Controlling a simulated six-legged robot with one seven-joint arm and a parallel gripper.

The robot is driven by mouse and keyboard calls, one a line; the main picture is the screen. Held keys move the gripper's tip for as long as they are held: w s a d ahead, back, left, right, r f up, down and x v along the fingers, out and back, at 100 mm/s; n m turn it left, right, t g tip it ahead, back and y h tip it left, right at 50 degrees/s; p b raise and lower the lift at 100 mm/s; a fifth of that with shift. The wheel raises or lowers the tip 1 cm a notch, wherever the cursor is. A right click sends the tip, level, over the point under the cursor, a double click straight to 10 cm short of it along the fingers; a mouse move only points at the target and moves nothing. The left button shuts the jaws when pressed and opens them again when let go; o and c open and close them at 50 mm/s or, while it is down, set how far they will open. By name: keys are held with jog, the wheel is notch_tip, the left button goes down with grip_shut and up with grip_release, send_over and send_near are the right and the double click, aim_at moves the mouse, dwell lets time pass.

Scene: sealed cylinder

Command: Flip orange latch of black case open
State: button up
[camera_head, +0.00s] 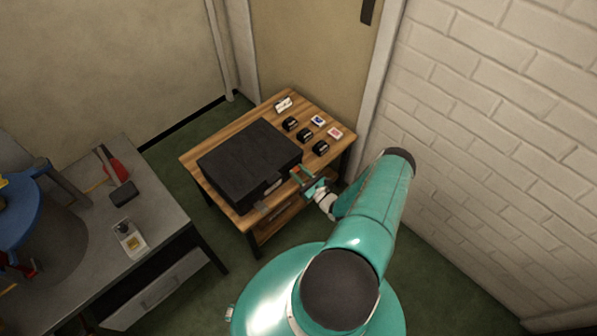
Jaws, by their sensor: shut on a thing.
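The black case (249,163) lies closed and flat on a small wooden table (196,160). A small pale patch shows on its front side. My gripper (300,177) is at the front right corner of the case, at the height of its front side. It is shut on what appears to be the orange latch. The latch itself is too small and too covered by the gripper to make out.
Several small black items (305,134) and small cards (335,132) lie on the table behind the case, to the right. A grey workbench (85,232) stands at the left with a grey device (130,238). A white brick wall (500,120) is close at the right.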

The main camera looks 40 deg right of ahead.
jog(key=f+t, duration=0.1)
jog(key=t, duration=0.1)
jog(key=s+t, duration=0.1)
jog(key=t, duration=0.1)
jog(key=shift+s+a+f, duration=0.1)
jog(key=shift+s+f, duration=0.05)
jog(key=shift+f, duration=0.2)
jog(key=shift+s+t, duration=0.1)
jog(key=shift+t, duration=0.2)
jog(key=o, duration=1)
